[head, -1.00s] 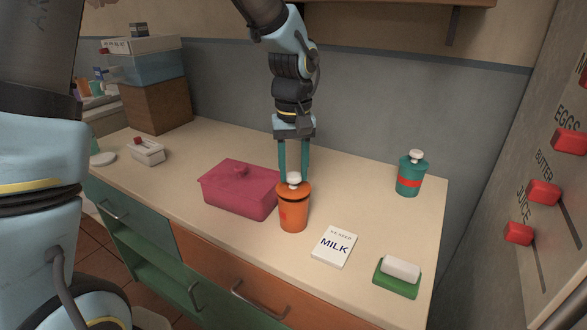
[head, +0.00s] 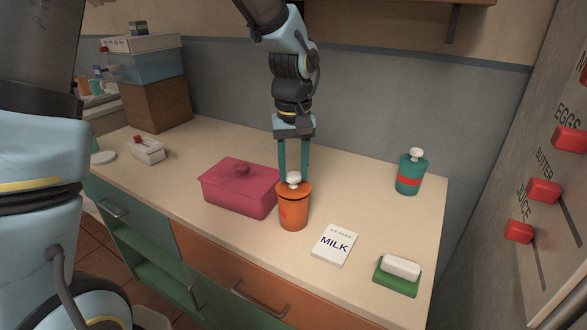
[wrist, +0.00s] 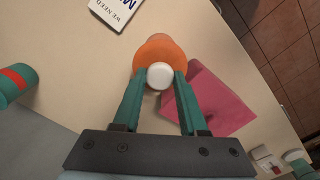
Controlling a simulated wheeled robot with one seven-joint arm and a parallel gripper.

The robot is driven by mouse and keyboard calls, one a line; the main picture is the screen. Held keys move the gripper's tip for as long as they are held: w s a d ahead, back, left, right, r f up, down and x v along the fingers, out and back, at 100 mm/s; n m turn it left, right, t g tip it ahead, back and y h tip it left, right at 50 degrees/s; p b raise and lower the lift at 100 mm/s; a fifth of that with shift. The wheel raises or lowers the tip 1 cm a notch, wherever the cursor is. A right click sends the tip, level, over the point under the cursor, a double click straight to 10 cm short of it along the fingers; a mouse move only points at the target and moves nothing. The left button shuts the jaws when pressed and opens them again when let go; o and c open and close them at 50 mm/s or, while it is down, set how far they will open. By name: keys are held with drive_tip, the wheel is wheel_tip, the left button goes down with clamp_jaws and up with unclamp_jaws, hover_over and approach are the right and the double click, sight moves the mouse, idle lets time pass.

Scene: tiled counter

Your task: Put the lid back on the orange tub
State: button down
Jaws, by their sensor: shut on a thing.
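The orange tub (head: 293,213) stands upright on the counter near its front edge, right of the pink box. Its orange lid (head: 303,187) with a white knob (head: 293,177) is over the tub's mouth and looks level; I cannot tell whether it is fully seated. My gripper (head: 294,179) points down from above with its two green fingers on either side of the knob. In the wrist view, the gripper (wrist: 160,78) is shut on the white knob (wrist: 160,73), with the orange lid (wrist: 158,51) beyond it. The lid hides most of the tub there.
A pink box (head: 236,193) stands close on the left. A milk card (head: 335,245) lies on the right, with a green dish (head: 396,282) holding a white block beyond it. A teal jar (head: 411,175) stands at the back right. The counter between tub and jar is clear.

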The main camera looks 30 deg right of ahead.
idle(0.4)
drive_tip(key=shift+c, duration=1.8)
unclamp_jaws()
drive_tip(key=shift+o, duration=0.2)
drive_tip(key=o, duration=0.3)
drive_tip(key=shift+r, duration=0.1)
drive_tip(key=shift+r+p, duration=2.9)
drive_tip(key=shift+r, duration=0.5)
